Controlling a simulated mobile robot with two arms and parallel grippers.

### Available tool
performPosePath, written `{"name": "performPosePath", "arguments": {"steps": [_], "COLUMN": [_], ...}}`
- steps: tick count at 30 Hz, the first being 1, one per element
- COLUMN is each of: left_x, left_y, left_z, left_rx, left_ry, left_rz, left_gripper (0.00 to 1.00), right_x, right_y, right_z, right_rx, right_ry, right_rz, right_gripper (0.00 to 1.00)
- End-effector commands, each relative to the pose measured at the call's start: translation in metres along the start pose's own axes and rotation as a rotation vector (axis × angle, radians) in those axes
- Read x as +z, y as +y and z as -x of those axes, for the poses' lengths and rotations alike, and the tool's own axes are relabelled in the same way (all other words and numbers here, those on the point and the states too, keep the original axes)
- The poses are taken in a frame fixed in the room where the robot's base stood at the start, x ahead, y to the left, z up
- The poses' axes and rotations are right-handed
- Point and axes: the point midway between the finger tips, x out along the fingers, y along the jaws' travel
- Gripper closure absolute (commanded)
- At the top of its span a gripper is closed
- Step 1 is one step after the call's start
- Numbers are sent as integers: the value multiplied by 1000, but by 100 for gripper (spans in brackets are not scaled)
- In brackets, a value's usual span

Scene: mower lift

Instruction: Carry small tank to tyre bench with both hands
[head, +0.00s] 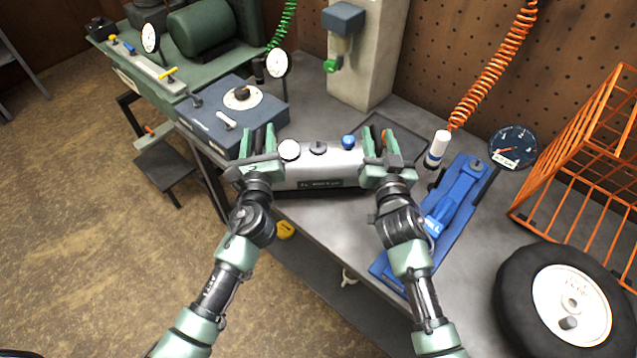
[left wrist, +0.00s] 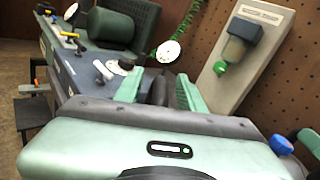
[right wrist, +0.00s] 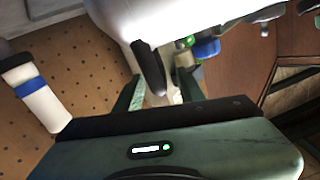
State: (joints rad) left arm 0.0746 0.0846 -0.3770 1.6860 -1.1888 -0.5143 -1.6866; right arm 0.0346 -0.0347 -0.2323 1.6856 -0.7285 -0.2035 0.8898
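The small silver tank (head: 325,178) lies lengthwise between my two grippers at the front of a grey bench (head: 320,222). It has a white-faced gauge, a dark knob and a blue knob on top. Whether it touches the bench top is unclear. My left gripper (head: 258,142) is at its left end. In the left wrist view its green fingers stand apart with a dark piece between them (left wrist: 160,92). My right gripper (head: 382,148) is at the right end. In the right wrist view its fingers stand apart around a dark handle (right wrist: 149,72) below the pale tank (right wrist: 165,18).
A blue-grey box (head: 215,118) with a dial sits left of the tank. A blue tool (head: 455,205), a white bottle (head: 437,150), a gauge (head: 513,147), a tyre (head: 520,300) and an orange cage (head: 575,150) stand to the right. A green compressor (head: 205,28) is behind left.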

Motion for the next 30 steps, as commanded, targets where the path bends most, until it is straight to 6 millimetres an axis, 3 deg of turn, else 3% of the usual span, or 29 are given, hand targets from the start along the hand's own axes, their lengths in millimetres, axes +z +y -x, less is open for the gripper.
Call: {"name": "performPosePath", "arguments": {"steps": [18,25,30], "left_x": [-1,0,0], "left_y": [0,-1,-1], "left_z": [107,119,119], "left_rx": [-1,-1,-1], "left_ry": [3,1,1], "left_rz": [0,1,1], "left_gripper": [61,61,61], "right_x": [0,1,2], "right_y": [1,1,1], "right_z": [0,7,36], "right_rx": [1,2,2], "right_ry": [0,-2,-3], "right_rz": [2,1,0], "right_gripper": [61,61,61]}}
